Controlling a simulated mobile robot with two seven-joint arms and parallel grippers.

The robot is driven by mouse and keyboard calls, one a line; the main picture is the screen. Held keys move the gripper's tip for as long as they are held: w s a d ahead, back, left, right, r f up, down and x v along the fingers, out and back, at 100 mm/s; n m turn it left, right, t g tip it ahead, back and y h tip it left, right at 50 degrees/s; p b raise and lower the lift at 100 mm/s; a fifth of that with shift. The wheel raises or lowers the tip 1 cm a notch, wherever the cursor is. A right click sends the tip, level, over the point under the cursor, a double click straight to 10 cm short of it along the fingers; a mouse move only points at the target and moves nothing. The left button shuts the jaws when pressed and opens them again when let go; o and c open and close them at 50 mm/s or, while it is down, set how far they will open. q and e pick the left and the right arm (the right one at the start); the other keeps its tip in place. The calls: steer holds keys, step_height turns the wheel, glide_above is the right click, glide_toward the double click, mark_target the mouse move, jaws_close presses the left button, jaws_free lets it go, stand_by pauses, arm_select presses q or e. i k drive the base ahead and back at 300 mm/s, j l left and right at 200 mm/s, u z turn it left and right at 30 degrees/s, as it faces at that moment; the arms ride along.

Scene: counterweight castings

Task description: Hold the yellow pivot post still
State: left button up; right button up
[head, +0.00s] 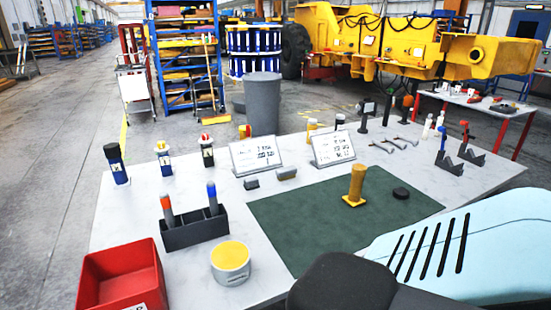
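The yellow pivot post (356,182) stands upright on the green mat (290,222), on a wider yellow foot. Nothing touches it in the head view. Neither my left nor my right gripper shows. A pale blue slotted shell and a dark rounded part, which look like part of my own arm, fill the lower right corner and cover the near right part of the mat and table.
A black disc (401,193) lies right of the post. Two white sign boards (257,155) stand behind the mat. A dark holder (194,230) with markers, a yellow-topped grey can (230,262) and a red bin (122,277) are at left. The mat's left half is bare.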

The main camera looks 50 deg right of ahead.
mark_target(358, 171)
steer(key=z, duration=2.25)
